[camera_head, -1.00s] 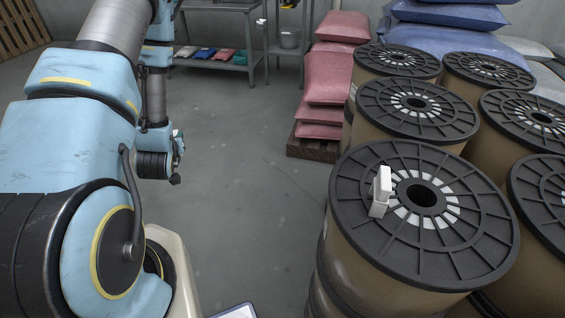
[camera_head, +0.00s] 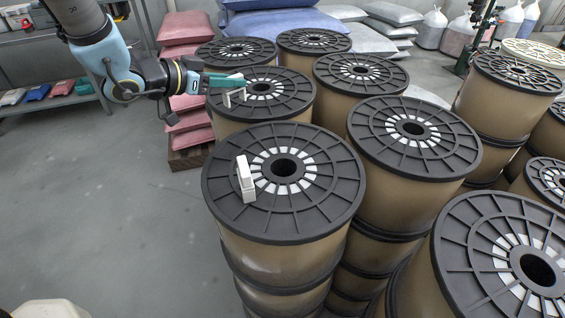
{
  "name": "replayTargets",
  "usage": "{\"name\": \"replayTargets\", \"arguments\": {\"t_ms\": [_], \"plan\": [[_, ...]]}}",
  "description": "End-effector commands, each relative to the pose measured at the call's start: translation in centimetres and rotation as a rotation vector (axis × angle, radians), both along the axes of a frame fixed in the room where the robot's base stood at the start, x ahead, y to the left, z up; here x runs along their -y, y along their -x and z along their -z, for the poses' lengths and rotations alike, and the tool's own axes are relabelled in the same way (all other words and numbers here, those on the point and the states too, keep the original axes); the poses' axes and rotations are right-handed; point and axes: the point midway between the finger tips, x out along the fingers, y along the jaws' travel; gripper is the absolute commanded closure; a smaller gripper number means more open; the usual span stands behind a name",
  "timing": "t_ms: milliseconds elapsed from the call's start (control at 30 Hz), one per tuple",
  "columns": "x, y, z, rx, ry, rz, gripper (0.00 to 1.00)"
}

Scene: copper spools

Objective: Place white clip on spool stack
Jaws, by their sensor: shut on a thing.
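My gripper (camera_head: 232,84) is at the upper left, over the near-left part of a spool's black top flange (camera_head: 288,105). It is shut on a white clip (camera_head: 235,98), which hangs below the teal end. I cannot tell whether this clip touches the flange.
Other tan spool stacks with black flanges (camera_head: 413,135) stand close together on the right and behind. Pink sacks (camera_head: 185,30) and blue sacks (camera_head: 285,22) are piled at the back. The grey floor (camera_head: 110,190) at left is clear.

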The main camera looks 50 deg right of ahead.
Motion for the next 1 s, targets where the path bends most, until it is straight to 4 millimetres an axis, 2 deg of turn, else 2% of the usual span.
{"name": "replayTargets", "arguments": {"t_ms": [33,100,200,300,400,467,700,867,1000], "plan": [[0.9,2.5,-1.5,0.004,0.006,0.079,1.00],[1.6,5.8,-2.9,0.003,0.007,0.181,1.00],[2.1,9.7,-4.4,0.002,0.006,0.306,1.00],[2.3,12.4,-5.5,0.001,0.006,0.393,1.00],[2.2,14.0,-5.9,-0.001,0.003,0.442,1.00],[2.2,14.4,-5.5,-0.004,0.001,0.457,1.00],[2.2,14.6,-1.5,-0.007,0.000,0.463,1.00],[2.2,14.5,-0.2,-0.004,0.003,0.460,1.00],[2.2,14.5,1.6,-0.005,0.000,0.460,1.00]]}}
